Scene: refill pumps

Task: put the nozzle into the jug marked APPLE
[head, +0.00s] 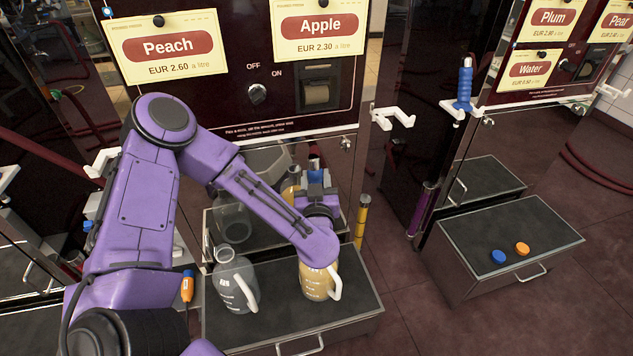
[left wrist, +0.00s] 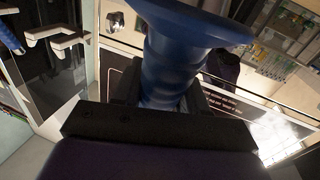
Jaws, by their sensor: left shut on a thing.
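My left gripper (head: 318,205) is shut on a blue nozzle (head: 316,177), which also fills the middle of the left wrist view (left wrist: 175,65). The nozzle is above and a little behind an amber-filled jug (head: 322,284) with a white handle. My wrist covers the jug's mouth, so I cannot tell whether the nozzle's spout is inside it. A clear, empty-looking jug (head: 232,278) stands to its left. The writing on both jugs is too small to read. My right gripper is not in view.
Both jugs stand on a dark-topped drawer step (head: 345,312) below the pump with the Apple sign (head: 320,28). An empty white hook (head: 393,116) is at its right. Another blue nozzle (head: 464,88) hangs farther right. Blue (head: 498,256) and orange (head: 522,249) caps lie on the right step.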

